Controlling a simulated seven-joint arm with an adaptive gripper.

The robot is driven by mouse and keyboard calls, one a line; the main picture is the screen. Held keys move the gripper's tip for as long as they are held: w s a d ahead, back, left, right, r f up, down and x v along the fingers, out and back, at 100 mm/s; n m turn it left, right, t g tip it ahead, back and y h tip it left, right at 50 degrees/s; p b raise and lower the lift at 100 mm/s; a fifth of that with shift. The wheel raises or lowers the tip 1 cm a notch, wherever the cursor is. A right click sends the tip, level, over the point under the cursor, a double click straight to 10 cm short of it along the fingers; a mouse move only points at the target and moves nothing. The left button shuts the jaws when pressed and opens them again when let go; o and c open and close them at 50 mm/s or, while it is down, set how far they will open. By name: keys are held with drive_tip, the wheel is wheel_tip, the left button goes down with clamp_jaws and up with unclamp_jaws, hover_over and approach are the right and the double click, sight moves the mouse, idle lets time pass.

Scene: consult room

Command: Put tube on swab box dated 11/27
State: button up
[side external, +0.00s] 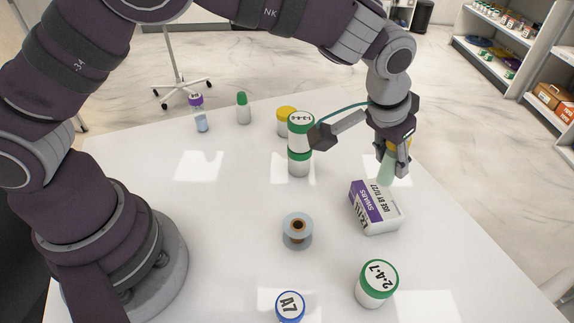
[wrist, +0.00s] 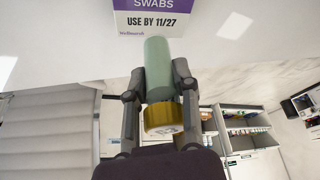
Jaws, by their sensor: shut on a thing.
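The swab box (side external: 376,208) is white and purple and lies on the table at the right, printed USE BY 11/27. It also shows at the top of the wrist view (wrist: 150,22). My gripper (side external: 393,160) is shut on a pale green tube (side external: 386,168) with a yellow cap. In the wrist view the tube (wrist: 159,72) lies between the two fingers, its cap (wrist: 163,118) toward the palm and its green end pointing at the box. The tube's end is close to the box's far end; I cannot tell whether they touch.
A green-lidded jar (side external: 377,284) and a blue-lidded jar labelled A7 (side external: 289,307) stand at the front. A spool (side external: 298,231) sits mid-table. Stacked green-banded jars (side external: 299,145), a yellow-lidded jar (side external: 286,121) and small bottles (side external: 243,108) stand farther back.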

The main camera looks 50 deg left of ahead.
sight(384, 168)
drive_tip(key=shift+f, duration=1.7)
drive_tip(key=shift+f, duration=0.1)
drive_tip(key=o, duration=1)
drive_tip(key=shift+c, duration=0.2)
drive_tip(key=d+v, duration=0.1)
drive_tip(key=v, duration=1.1)
drive_tip(key=s+a+r+n, duration=0.1)
drive_tip(key=s+a+r, duration=0.3)
drive_tip(key=a, duration=0.6)
drive_tip(key=s+a+f+n+t, duration=0.1)
drive_tip(key=s+a, duration=0.7)
drive_tip(key=s, duration=0.2)
drive_tip(key=shift+y, duration=0.4)
